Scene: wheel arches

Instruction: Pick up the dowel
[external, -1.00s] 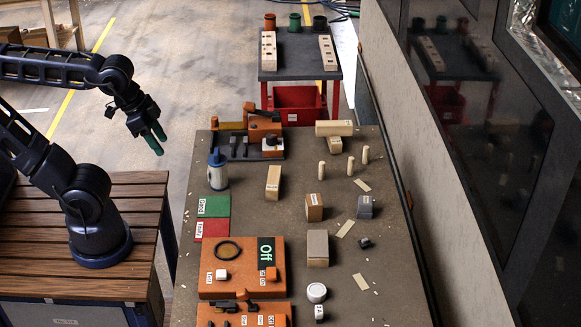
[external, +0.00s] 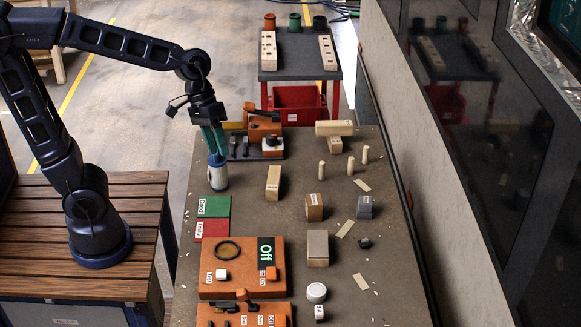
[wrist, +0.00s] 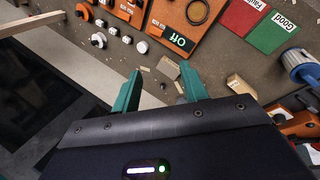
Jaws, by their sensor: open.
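Three small pale wooden dowels stand upright on the right part of the workbench in the external view: a left one (external: 322,170), a middle one (external: 351,166) and a right one (external: 365,154). I cannot make them out clearly in the wrist view. My gripper (external: 215,151) has green fingers pointing down, above or in front of the blue-topped bottle, well left of the dowels. In the wrist view my gripper (wrist: 161,84) is open with nothing held between its fingers.
The blue-topped bottle (external: 218,177) is close below my gripper. An orange machine (external: 264,132) stands just right of it. Wooden blocks (external: 273,183), a grey-faced block (external: 317,248) and green and red pads (external: 214,206) occupy the bench (external: 345,285). A wall runs along the right.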

